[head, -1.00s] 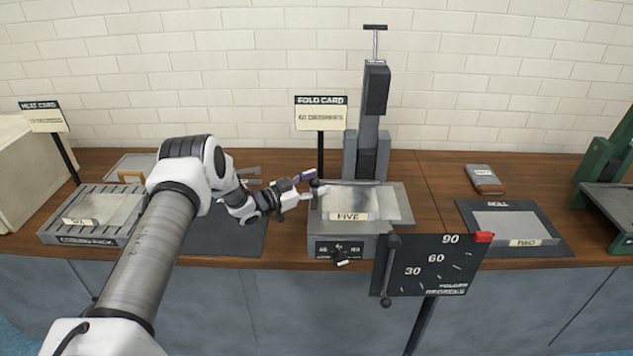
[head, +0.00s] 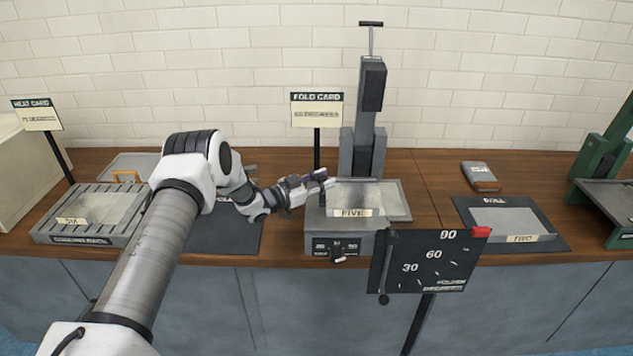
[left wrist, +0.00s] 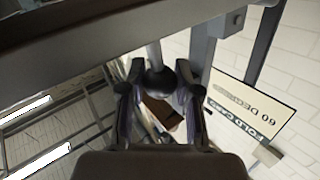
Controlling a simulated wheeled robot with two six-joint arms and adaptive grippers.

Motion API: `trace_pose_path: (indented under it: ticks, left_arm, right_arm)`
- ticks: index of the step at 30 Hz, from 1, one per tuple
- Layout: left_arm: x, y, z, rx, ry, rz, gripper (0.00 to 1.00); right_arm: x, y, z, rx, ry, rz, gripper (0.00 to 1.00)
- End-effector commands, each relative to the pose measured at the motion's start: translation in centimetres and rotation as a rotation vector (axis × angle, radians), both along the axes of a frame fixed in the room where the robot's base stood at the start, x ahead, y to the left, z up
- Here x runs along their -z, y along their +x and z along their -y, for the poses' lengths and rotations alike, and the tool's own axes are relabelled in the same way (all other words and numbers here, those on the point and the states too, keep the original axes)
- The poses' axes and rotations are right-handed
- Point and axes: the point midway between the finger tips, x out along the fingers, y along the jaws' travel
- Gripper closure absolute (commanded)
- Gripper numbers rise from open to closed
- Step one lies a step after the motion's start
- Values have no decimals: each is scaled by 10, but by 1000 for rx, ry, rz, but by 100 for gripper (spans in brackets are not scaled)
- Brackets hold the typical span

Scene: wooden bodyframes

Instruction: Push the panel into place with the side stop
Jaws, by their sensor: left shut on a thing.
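The panel labelled FIVE (head: 367,197) lies flat on the bed of the grey folding machine (head: 320,222). My left gripper (head: 325,180) is at the left end of this bed, just left of the panel. In the left wrist view, it is shut on a dark round knob (left wrist: 160,80) on a pale rod, which looks like the side stop's handle. The stop's lower part is mostly hidden behind the fingers, and I cannot tell whether it touches the panel. My right gripper is out of view.
A tall grey post (head: 372,110) rises behind the bed. A black angle board (head: 432,262) with a red tab stands in front at the right. The fold card sign (head: 317,110) stands behind my gripper. A slotted rack (head: 60,228) holds panel SIX at the left.

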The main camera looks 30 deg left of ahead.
Motion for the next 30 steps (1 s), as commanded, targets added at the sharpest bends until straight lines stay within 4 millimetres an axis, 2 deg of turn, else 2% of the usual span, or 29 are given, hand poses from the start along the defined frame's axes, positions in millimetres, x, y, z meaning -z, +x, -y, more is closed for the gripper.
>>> trace_pose_path:
  ticks: [2,3,4,5,14,17,20,27,30]
  left_arm:
    - [0,0,2,4,1,0,100]
    - [0,0,2,4,1,0,57]
    - [0,0,2,4,1,0,47]
    - [0,0,2,4,1,0,42]
    - [0,-1,0,2,0,0,42]
    - [0,-8,-4,0,0,-1,42]
    - [0,-25,-12,-1,-3,-1,42]
    - [0,-81,-37,-1,-4,-1,42]
    - [0,-96,-44,1,-1,-1,42]
  right_arm:
    - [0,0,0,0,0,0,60]
    - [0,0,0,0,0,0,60]
    - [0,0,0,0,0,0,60]
    - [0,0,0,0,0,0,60]
    - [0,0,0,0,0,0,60]
    - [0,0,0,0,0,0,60]
    - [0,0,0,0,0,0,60]
    - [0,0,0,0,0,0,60]
    - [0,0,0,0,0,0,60]
